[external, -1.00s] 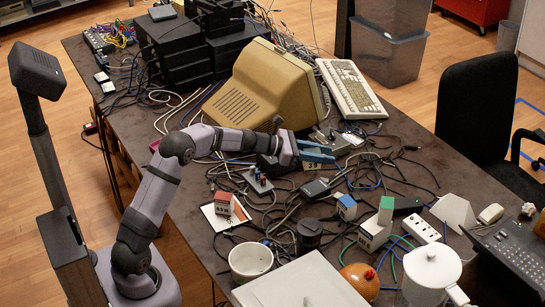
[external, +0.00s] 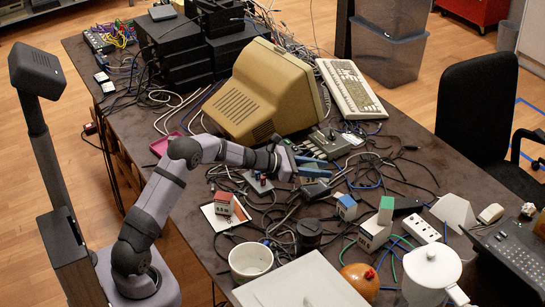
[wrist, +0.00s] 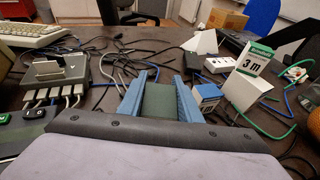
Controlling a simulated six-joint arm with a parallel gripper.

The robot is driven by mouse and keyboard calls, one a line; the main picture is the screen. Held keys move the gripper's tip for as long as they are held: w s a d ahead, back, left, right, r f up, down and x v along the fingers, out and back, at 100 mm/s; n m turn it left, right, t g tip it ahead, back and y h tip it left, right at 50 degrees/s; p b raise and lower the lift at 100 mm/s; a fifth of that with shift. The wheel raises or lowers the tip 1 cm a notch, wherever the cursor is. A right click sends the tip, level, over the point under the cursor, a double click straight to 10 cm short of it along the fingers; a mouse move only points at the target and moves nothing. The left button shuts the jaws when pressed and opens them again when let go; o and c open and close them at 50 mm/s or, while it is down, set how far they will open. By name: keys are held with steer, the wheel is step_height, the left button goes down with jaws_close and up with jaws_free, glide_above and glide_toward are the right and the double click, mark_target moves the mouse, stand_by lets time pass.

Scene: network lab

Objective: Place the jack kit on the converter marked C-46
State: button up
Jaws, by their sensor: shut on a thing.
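My gripper (external: 312,170) is low over the cables in the middle of the table. In the wrist view its blue fingers (wrist: 159,98) are shut on a dark green-grey block (wrist: 158,104), which is likely the jack kit; no label shows on it. In the external view a dark grey box (external: 315,190) with a cable lies just below and in front of the fingertips. A flat grey device with red and blue plugs (external: 259,182) lies to the left of it. I cannot read C-46 on any device, so I cannot tell which is that converter.
A blue-topped box (external: 346,206) and a green-topped white box (external: 376,232) stand to the right of the gripper. A red-topped box (external: 224,203) stands on a white card at left. The beige monitor (external: 262,92) rises behind. Loose cables cover the tabletop.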

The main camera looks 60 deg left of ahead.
steer(key=shift+f, duration=1.8)
steer(key=shift+f, duration=0.25)
steer(key=o, duration=1.1)
steer(key=shift+r, duration=0.2)
steer(key=shift+r, duration=0.15)
steer(key=b+v, duration=0.1)
steer(key=v, duration=1.1)
steer(key=shift+d, duration=0.1)
